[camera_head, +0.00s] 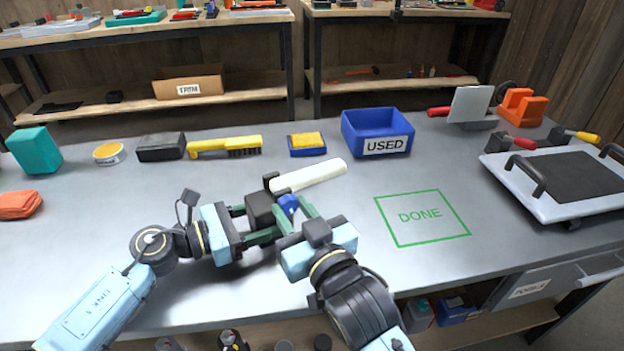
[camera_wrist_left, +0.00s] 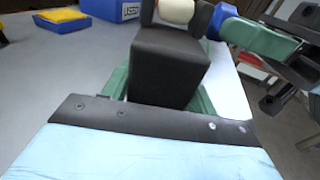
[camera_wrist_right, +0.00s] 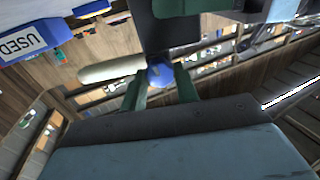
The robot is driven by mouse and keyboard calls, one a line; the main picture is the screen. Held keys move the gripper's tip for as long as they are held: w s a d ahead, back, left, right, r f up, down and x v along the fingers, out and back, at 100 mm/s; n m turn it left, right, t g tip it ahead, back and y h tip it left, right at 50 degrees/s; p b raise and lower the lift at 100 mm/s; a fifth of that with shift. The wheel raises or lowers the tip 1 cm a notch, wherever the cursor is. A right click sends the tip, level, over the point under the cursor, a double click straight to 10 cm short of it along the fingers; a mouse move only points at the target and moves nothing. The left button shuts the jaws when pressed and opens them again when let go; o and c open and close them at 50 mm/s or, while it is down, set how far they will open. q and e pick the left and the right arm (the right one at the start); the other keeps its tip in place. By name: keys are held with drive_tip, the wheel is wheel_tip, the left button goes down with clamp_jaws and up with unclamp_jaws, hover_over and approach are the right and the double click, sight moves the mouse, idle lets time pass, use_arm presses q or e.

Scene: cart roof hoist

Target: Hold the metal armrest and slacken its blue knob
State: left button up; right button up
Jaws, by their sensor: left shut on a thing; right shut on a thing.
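The armrest has a black block-shaped body (camera_head: 261,207) and a long cream pad (camera_head: 309,176) pointing to the upper right. My left gripper (camera_head: 259,222) is shut on the black body, which stands between its green fingers in the left wrist view (camera_wrist_left: 170,68). The blue knob (camera_head: 289,202) is on the armrest's right side. My right gripper (camera_head: 296,214) is shut on the knob. In the right wrist view the knob (camera_wrist_right: 160,74) sits between the two green fingertips. The fingers partly hide the knob and body in the head view.
A green DONE square (camera_head: 422,217) on the grey table (camera_head: 330,300) is empty. A blue USED bin (camera_head: 377,133), yellow sponge (camera_head: 307,141) and yellow brush (camera_head: 224,146) stand behind. A tray-like cart panel (camera_head: 560,195) is at the right.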

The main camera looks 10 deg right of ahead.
drive_tip(key=n, duration=0.4)
drive_tip(key=shift+n, duration=0.3)
drive_tip(key=o, duration=0.9)
drive_tip(key=shift+m, duration=3.5)
